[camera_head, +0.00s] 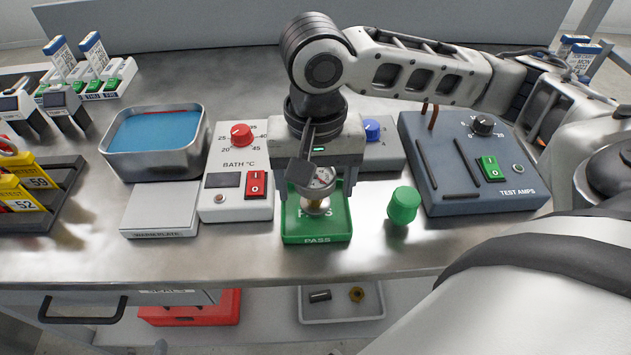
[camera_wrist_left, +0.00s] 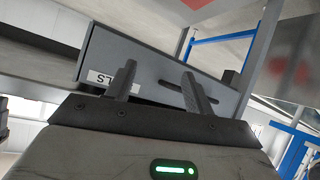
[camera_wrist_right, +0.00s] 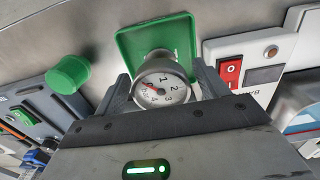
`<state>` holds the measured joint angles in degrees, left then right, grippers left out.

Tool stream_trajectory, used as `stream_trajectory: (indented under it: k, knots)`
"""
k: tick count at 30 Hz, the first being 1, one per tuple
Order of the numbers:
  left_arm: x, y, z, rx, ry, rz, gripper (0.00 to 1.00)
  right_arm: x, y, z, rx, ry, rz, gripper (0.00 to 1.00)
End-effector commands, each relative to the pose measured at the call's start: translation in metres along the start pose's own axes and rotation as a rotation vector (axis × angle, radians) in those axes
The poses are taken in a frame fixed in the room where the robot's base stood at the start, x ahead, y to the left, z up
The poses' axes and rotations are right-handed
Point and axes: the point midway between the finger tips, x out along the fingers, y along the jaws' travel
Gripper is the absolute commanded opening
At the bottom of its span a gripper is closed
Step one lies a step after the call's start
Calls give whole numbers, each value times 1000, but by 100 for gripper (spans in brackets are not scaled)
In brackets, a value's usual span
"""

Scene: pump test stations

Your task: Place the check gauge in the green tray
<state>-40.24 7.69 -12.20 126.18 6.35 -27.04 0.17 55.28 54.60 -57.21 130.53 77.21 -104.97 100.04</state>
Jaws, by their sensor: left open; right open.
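The check gauge (camera_head: 320,179), with a round white dial and a brass-coloured stem, is upright over the green tray (camera_head: 317,239), which is marked PASS. Its lower end appears to be at the tray floor, but contact is hard to tell. My right gripper (camera_head: 318,188) points down around the gauge with its fingers open. In the right wrist view the gauge (camera_wrist_right: 162,86) is between the spread fingers, with the green tray (camera_wrist_right: 130,40) behind it. My left gripper (camera_wrist_left: 160,80) is open and empty, facing a grey drawer front; it is outside the head view.
A green cylinder (camera_head: 403,206) stands right of the tray. The bath control box (camera_head: 236,207) is close on the left, the test amps box (camera_head: 470,185) farther right. A blue-filled metal bath (camera_head: 155,140) stands at left. Bare bench lies along the front edge.

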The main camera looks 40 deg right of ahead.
Motion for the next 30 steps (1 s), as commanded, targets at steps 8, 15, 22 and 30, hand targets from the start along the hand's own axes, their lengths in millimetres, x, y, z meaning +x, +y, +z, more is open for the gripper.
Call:
stream_trajectory:
  k: [8, 15, 22, 30]
  knots:
    - [-8, 1, -16, 11, -4, -8, 53, -62, -1, 0, -1, 4, -5, 73]
    - [-8, -1, -16, 28, -22, -20, 53, -104, -1, -1, 0, 3, -3, 73]
    - [-8, -3, -14, 41, -31, -24, 53, -117, 0, 0, 1, 0, -2, 73]
    - [-8, -3, -13, 43, -33, -23, 53, -116, 0, 0, 1, 0, -1, 73]
